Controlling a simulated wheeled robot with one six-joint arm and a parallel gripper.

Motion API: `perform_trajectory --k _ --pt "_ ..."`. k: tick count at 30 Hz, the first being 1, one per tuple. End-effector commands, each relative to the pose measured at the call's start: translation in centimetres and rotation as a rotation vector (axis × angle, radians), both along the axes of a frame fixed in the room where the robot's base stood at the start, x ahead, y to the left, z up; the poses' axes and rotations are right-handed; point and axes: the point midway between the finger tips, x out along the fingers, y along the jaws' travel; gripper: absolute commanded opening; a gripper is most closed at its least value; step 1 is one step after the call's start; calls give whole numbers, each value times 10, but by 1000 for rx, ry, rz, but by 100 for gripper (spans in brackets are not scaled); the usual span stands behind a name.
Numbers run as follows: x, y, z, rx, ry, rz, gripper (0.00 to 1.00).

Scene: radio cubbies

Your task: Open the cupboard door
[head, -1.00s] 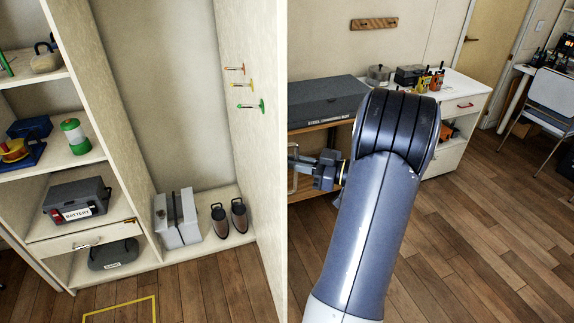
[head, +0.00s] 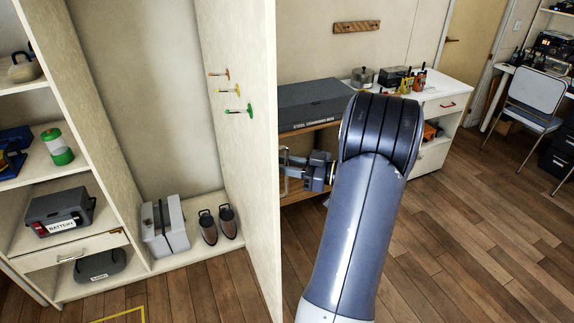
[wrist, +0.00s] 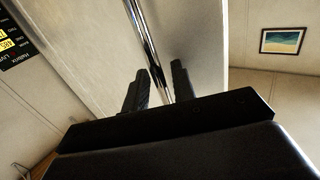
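The cupboard door (head: 255,150) is a tall pale panel, standing wide open at the right side of the cupboard (head: 130,80) in the head view. Its inner face carries several coloured hooks. In the wrist view, the door's outer face (wrist: 90,50) bears a long chrome bar handle (wrist: 140,30). In the head view my gripper (head: 300,168) is beside the door's free edge, at the handle (head: 284,172). Finger contact is hard to see.
Shelves on the left hold a battery case (head: 60,212) and a green-white jar (head: 57,147). A grey case (head: 165,228) and shoes (head: 215,225) stand on the cupboard floor. A workbench (head: 440,100) stands behind my arm.

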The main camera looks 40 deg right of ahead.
Motion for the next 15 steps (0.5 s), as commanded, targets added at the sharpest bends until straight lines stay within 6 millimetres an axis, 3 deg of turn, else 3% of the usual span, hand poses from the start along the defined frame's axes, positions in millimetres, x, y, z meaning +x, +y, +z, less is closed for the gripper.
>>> perform_trajectory --k 5,15 --pt "-12 -9 -2 -1 -1 -4 25" --pt "-66 -48 -2 -2 -1 -5 25"
